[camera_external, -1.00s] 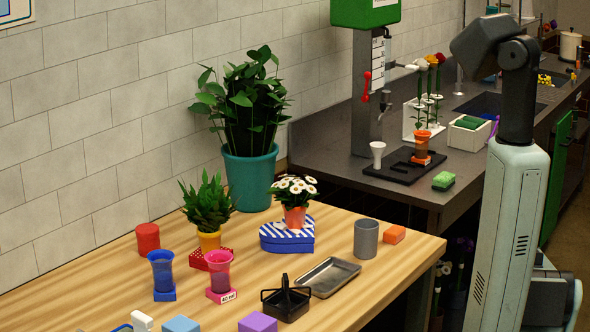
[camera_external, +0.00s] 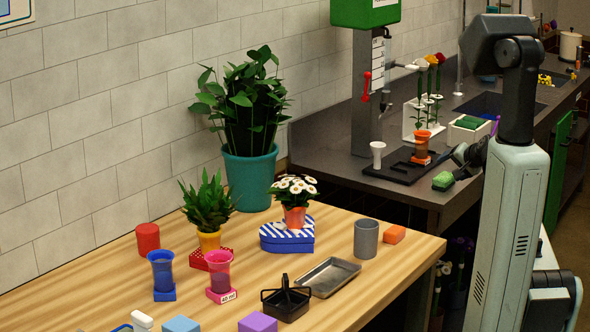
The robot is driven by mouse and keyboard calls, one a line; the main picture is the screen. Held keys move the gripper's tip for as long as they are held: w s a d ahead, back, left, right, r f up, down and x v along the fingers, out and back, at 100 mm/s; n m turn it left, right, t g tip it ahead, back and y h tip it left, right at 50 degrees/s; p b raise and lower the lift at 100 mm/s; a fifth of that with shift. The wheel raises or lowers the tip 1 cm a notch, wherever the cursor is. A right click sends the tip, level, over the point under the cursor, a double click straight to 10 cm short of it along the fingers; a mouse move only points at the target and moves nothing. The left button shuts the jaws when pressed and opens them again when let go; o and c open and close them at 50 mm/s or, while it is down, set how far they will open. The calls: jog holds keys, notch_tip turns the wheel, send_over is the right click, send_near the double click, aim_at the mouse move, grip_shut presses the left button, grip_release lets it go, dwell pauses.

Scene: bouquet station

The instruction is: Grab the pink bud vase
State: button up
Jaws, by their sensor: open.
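The pink bud vase (camera_external: 219,268) is a flared, see-through pink cup. It stands upright on a small pink-and-white labelled block on the wooden table, at the lower left. A similar blue vase (camera_external: 162,268) stands to its left on a blue block. An orange vase (camera_external: 422,143) stands on the grey counter. My gripper (camera_external: 455,166) shows small and partly hidden beside my arm, close to the green sponge (camera_external: 443,181) at the counter's edge. It is open and far from the pink vase; whether it touches the sponge I cannot tell.
A black basket (camera_external: 287,302) and a metal tray (camera_external: 329,277) lie right of the pink vase. A potted plant on a red box (camera_external: 219,260) stands close behind it. A daisy pot on a striped box (camera_external: 287,238) and a grey cup (camera_external: 366,239) stand farther right.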

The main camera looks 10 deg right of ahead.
jog(key=s+a+r+n+g+y, duration=0.15)
jog(key=a+r, duration=0.35)
jog(key=a, duration=0.9)
jog(key=a+r+n+y, duration=0.1)
jog(key=a+r+y, duration=0.25)
jog(key=a, duration=1.05)
jog(key=s+a+r+n+g+y, duration=0.1)
jog(key=s+a+r+g, duration=0.1)
jog(key=s+a, duration=0.6)
jog(key=s+a+r+n+g+y, duration=0.1)
jog(key=s+a+r+g, duration=0.15)
jog(key=a, duration=0.95)
jog(key=s+a+r+n+g+y, duration=0.1)
jog(key=s+a+r+g, duration=0.1)
jog(key=s+a, duration=0.6)
jog(key=n+h, duration=0.8)
jog(key=n, duration=0.5)
send_near(217, 269)
jog(key=shift+w+d+x, duration=0.1)
jog(key=shift+w+x, duration=0.25)
jog(key=shift+x, duration=1.65)
jog(key=shift+w+d+x, duration=0.1)
jog(key=shift+w+x, duration=0.25)
jog(key=shift+x, duration=1.65)
jog(key=shift+w+d+x, duration=0.1)
jog(key=shift+w+x, duration=0.25)
jog(key=shift+x, duration=1.7)
jog(key=shift+r, duration=0.2)
